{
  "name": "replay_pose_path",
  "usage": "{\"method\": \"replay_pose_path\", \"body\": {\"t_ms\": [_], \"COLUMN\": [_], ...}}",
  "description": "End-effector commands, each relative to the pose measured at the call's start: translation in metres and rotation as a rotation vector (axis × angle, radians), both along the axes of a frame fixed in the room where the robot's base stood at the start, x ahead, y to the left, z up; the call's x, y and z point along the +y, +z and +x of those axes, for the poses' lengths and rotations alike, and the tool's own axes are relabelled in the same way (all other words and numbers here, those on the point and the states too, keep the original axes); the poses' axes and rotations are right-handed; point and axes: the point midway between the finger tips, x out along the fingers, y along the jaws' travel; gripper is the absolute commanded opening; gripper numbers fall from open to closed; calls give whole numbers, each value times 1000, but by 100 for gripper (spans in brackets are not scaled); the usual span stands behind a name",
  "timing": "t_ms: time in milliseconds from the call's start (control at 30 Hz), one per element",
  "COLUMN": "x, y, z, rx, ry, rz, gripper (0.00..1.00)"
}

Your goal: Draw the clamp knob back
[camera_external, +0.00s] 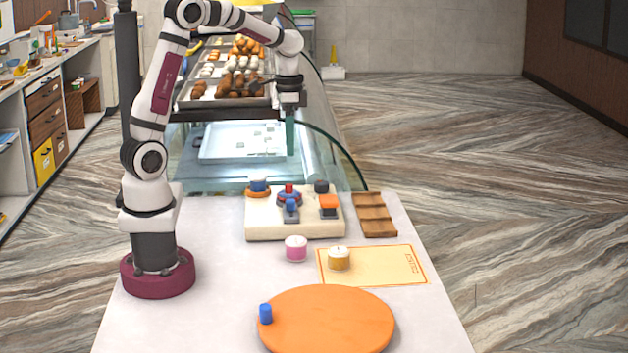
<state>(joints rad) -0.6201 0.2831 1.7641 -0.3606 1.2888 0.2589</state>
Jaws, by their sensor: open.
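A cream board (270,229) on the white table carries several small fixtures. A blue knob on an orange ring (258,188) sits at its back left. A red-topped blue piece (289,194) is in the middle, with a blue knob on a grey block (291,207) in front of it. A black knob (321,187) stands at the back right, behind an orange block on a grey base (328,203). I cannot tell which of these is the clamp knob. My gripper (290,116) is open, pointing down, high above and apart from the board; its fingers are small and dark.
In front of the board stand a pink-filled jar (296,249) and an amber-filled jar (339,258), the latter on a yellow card (388,265). A wooden tray (376,214) is to the right. An orange disc (335,320) bears a blue peg (265,314). A glass display case (321,135) stands behind.

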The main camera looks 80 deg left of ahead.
Motion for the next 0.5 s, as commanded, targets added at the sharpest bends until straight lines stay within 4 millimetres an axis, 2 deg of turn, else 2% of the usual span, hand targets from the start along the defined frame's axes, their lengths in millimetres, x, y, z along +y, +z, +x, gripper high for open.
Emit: {"method": "replay_pose_path", "body": {"t_ms": [300, 400, 500], "x": [-3, -2, -2], "y": [-93, -116, -131], "z": [-2, -2, -1], "rx": [6, 5, 3], "ry": [-1, -2, -3], "rz": [-4, -3, -1], "gripper": [62, 62, 62]}}
